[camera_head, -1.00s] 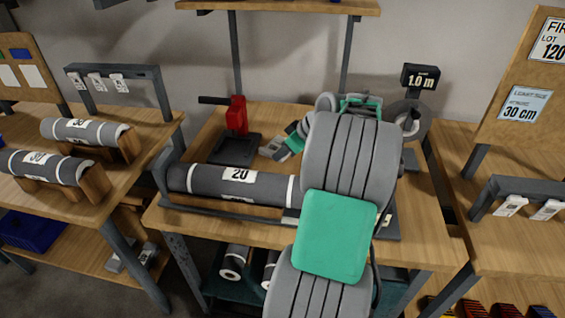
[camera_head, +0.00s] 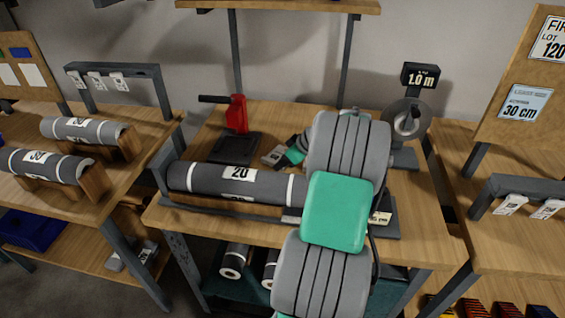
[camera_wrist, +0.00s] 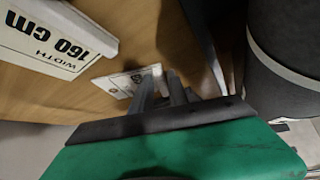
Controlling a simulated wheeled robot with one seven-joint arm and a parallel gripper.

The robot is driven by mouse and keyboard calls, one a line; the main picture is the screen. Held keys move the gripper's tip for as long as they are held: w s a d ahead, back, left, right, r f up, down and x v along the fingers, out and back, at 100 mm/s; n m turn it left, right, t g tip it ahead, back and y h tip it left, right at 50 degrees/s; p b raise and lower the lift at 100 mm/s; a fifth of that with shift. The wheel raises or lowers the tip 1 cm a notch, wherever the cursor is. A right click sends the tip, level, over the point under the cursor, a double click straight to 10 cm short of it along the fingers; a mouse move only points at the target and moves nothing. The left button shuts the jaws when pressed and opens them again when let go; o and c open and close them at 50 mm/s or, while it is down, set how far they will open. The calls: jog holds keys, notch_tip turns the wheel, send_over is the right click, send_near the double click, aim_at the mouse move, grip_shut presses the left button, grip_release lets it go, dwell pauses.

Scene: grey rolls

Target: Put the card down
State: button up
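A small white card (camera_wrist: 128,82) with dark marks shows at the fingertips of my gripper (camera_wrist: 165,88) in the wrist view. It lies over or on the wooden bench top. I cannot tell whether the fingers grip it or are just apart from it. In the head view the card (camera_head: 274,155) is a pale piece left of my gripper (camera_head: 290,153), behind the grey roll (camera_head: 215,181) marked 20. My arm hides part of the bench there.
A red-handled tool on a black base (camera_head: 236,147) stands left of my gripper. A grey reel with a 1.0 m display (camera_head: 420,76) stands at the back right. A 160 cm width label (camera_wrist: 55,45) shows in the wrist view. Bare bench (camera_head: 425,215) lies at right.

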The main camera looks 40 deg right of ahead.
jog(key=shift+o, duration=1.3)
jog(key=shift+r, duration=0.2)
jog(key=v, duration=1.2)
jog(key=shift+p, duration=0.4)
